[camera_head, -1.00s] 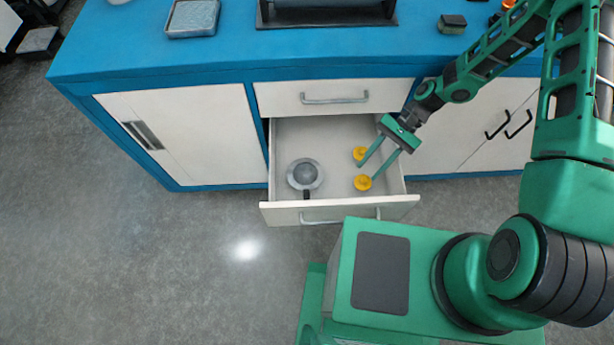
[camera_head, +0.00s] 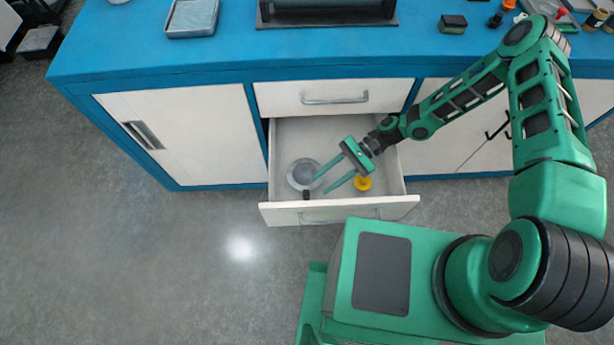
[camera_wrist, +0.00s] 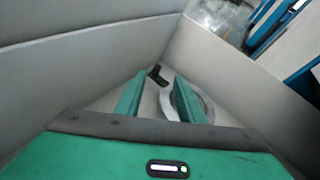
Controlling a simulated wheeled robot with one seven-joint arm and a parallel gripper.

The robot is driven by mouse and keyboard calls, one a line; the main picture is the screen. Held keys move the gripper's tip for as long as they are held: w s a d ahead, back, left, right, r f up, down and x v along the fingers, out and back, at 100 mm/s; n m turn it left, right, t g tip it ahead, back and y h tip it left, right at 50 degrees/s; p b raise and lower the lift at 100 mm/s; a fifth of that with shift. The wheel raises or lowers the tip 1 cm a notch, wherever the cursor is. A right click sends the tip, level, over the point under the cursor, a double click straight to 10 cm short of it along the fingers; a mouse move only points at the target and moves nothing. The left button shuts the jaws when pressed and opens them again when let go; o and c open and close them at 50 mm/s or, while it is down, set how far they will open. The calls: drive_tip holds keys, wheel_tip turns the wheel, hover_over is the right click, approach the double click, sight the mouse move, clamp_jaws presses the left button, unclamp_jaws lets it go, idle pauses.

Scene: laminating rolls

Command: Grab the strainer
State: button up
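The strainer (camera_head: 303,172) is a grey round bowl with a short dark handle. It lies in the left part of the open drawer (camera_head: 285,214), its handle toward the drawer front. My gripper (camera_head: 319,186) is open, its two green fingers pointing left, with the tips at the strainer's right side in the head view. In the wrist view, the strainer's grey rim (camera_wrist: 205,101) shows around the right finger, and its dark handle (camera_wrist: 157,75) shows between and beyond the fingertips. Nothing is held between the fingers. Whether a finger touches the strainer, I cannot tell.
A yellow round piece (camera_head: 363,184) lies in the drawer beside my gripper. The drawer walls (camera_wrist: 240,80) stand close around the fingers. A shut drawer (camera_head: 330,97) is above, and a blue worktop (camera_head: 220,58) holds trays and small items.

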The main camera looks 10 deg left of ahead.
drive_tip(key=shift+s+x, duration=0.25)
drive_tip(key=shift+x, duration=2.85)
drive_tip(key=shift+d+r, duration=0.1)
drive_tip(key=shift+d, duration=0.05)
clamp_jaws()
